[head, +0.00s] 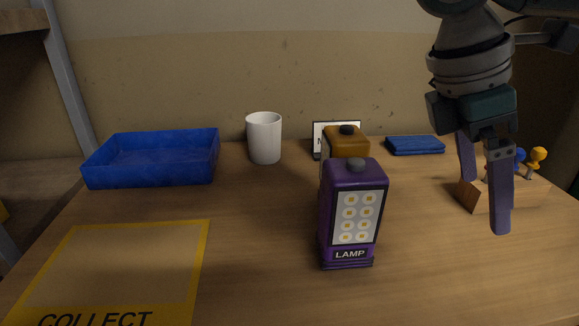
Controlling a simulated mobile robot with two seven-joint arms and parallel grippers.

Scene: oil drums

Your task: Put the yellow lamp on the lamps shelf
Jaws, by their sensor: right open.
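A yellow-brown lamp (346,138) stands upright on the wooden table, mostly hidden behind a purple lamp (352,212). The purple lamp has a face of round lights and a LAMP label. My right gripper (485,202) hangs fingers down at the right, open, to the right of both lamps and apart from them. Its fingers are in front of a wooden block. My left gripper is not in view. No shelf labelled for lamps can be made out.
A blue tray (150,180), a white mug (264,138), a partly hidden sign (318,140) and a folded blue cloth (415,145) are along the back. A wooden block (470,195) with coloured knobs is at right. A yellow-bordered COLLECT mat (203,250) lies front left.

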